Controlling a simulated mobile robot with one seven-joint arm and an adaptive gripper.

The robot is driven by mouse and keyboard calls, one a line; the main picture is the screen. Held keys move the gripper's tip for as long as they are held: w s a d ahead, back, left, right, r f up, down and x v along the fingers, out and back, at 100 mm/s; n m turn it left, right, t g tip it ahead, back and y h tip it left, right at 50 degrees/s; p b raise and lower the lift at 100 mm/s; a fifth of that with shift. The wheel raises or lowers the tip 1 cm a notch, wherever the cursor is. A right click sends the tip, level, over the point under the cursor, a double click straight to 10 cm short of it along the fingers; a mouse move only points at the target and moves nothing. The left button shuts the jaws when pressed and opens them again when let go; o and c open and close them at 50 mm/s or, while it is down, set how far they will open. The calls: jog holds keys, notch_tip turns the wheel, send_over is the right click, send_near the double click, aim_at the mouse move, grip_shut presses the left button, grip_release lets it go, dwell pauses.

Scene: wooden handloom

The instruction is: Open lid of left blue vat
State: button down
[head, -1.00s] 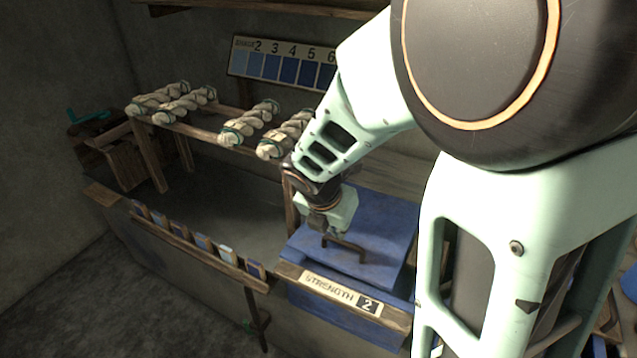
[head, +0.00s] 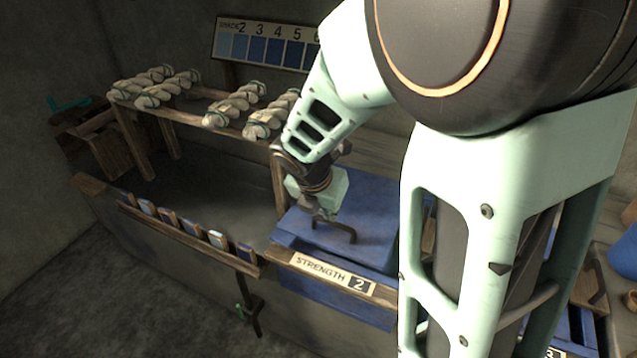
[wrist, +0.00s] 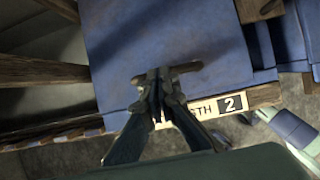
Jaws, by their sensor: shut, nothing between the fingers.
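The blue lid (head: 372,212) lies over the blue vat (head: 325,300) behind the "STRENGTH 2" sign. A dark bar handle (head: 345,230) stands near the lid's front. My gripper (head: 325,215) is at the handle's left end, pointing down. In the wrist view my gripper (wrist: 157,92) has its fingers together, right at the handle (wrist: 180,70); I cannot tell whether they touch it. The lid (wrist: 165,35) fills the middle of that view. Part of the vat's right side is hidden behind my arm in the head view.
The "STRENGTH 2" sign (head: 333,273) is on a wooden rail along the vat's front. A wooden rack (head: 185,120) with pale yarn skeins stands at the back left. A shade chart (head: 263,46) is behind it. Blue swatches (head: 218,240) line the left rail.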

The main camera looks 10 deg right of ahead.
jog(key=shift+w+d+r+p, duration=0.1)
jog(key=shift+w+r+p, duration=0.1)
jog(key=shift+r+p, duration=0.4)
jog(key=shift+w+d+r+p, duration=0.15)
jog(key=shift+r+p, duration=0.25)
jog(key=shift+p, duration=0.1)
jog(key=shift+w+d+r+p, duration=0.1)
jog(key=shift+w+r+p, duration=0.05)
jog(key=shift+r+p, duration=0.3)
dwell(1.0)
